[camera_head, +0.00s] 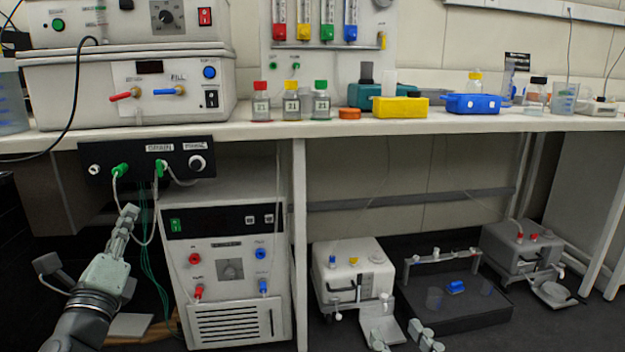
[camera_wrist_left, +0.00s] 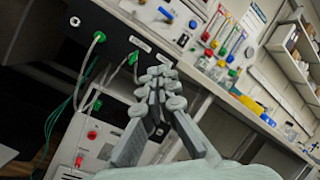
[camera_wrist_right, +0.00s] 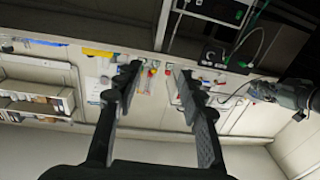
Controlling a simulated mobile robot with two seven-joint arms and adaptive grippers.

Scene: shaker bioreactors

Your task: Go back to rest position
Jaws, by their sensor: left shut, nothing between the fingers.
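My left gripper (camera_head: 130,212) is at the left of the head view, in front of the black connector panel under the bench. Its fingers are closed together and empty; in the left wrist view the fingertips (camera_wrist_left: 161,84) meet. The green plugs (camera_head: 120,170) on the panel appear close behind it, apart from the fingers as far as I can tell. My right gripper (camera_head: 402,338) shows only its fingertips at the bottom edge of the head view. In the right wrist view its fingers (camera_wrist_right: 152,75) are spread wide with nothing between them.
The bench top (camera_head: 430,124) holds capped bottles (camera_head: 291,106), a yellow block (camera_head: 400,107) and a blue rack (camera_head: 472,103). Below stand a chiller (camera_head: 230,270), a white pump unit (camera_head: 353,272) and a dark shaker tray (camera_head: 460,305). Thin tubes hang near my left gripper.

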